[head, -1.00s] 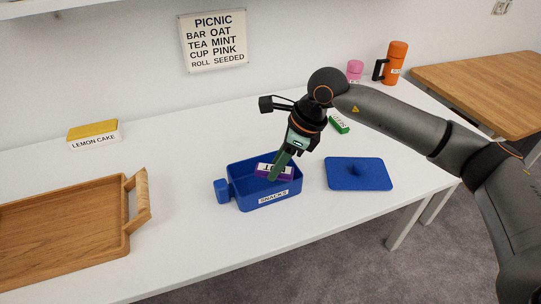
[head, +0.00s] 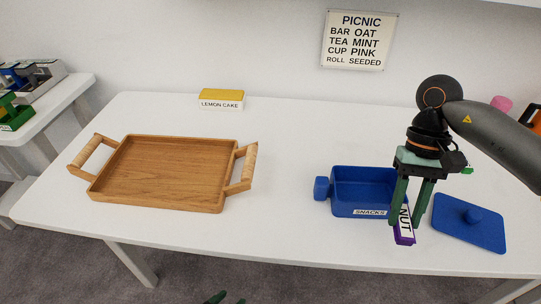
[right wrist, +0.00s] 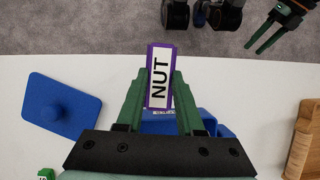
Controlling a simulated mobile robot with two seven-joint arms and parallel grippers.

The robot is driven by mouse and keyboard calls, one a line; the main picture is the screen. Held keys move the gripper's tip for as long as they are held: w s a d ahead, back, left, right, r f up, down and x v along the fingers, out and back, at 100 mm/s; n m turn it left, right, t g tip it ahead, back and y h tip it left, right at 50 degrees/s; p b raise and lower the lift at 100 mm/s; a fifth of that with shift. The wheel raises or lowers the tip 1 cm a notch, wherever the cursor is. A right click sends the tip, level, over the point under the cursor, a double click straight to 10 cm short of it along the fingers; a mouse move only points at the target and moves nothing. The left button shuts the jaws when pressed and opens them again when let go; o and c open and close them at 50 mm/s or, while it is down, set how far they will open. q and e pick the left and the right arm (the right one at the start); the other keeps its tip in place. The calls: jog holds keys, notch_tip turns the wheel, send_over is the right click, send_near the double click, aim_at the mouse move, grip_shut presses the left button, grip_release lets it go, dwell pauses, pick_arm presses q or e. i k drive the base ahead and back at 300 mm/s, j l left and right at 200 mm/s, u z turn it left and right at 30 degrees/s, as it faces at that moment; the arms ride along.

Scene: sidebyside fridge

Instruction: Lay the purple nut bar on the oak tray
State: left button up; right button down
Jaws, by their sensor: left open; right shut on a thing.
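The purple nut bar (head: 405,238) has a white NUT label and hangs tilted between the fingers of my right gripper (head: 406,218). In the right wrist view the nut bar (right wrist: 159,76) sits between both fingertips (right wrist: 158,88). My right gripper is shut on it, in front of the right end of the blue snacks box. The oak tray (head: 168,172) lies flat and empty on the left of the white table, with a handle at each end. My left gripper (head: 217,298) barely shows at the bottom edge; in the right wrist view it is open and empty (right wrist: 264,36).
The blue snacks box (head: 342,195) stands open, its lid (head: 468,222) lying to the right. A lemon cake box (head: 221,99) stands at the back. The white table (head: 285,185) is clear between tray and snacks box. A side table (head: 45,108) holds several items at left.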

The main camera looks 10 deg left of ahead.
aim_at(189, 174)
jog(key=u, duration=1)
jog(key=i+j+u, duration=0.2)
jog(key=i, duration=0.3)
